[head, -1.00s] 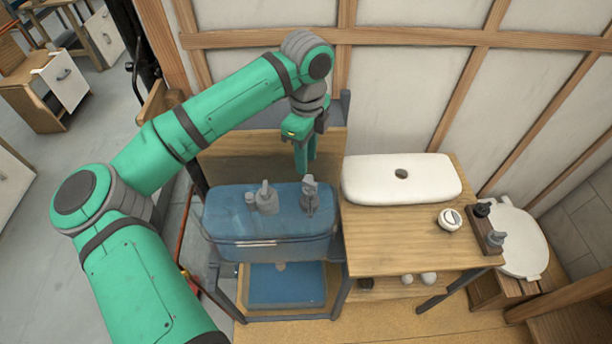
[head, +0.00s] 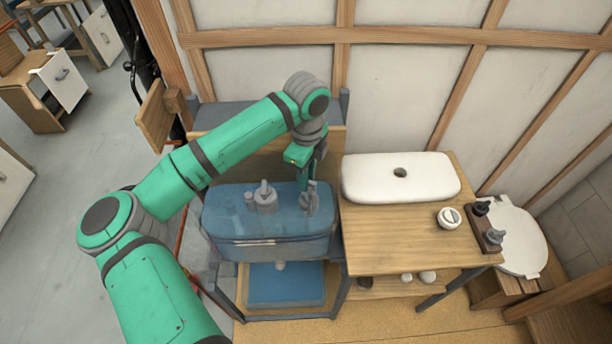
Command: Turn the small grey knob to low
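My gripper (head: 303,178) points down over the right part of a translucent blue tank (head: 230,240). Its fingertips are close beside a grey upright fitting (head: 311,200) in the tank; I cannot tell whether they touch it. The finger gap is too small to read. Another grey fitting (head: 264,198) stands left of it in the tank. A small grey knob-like part (head: 494,238) is on a dark brown block (head: 486,227) at the table's right end, far from my gripper. The frames do not show which grey part is the knob named, nor any low mark.
A blue tray (head: 285,290) is below the tank.

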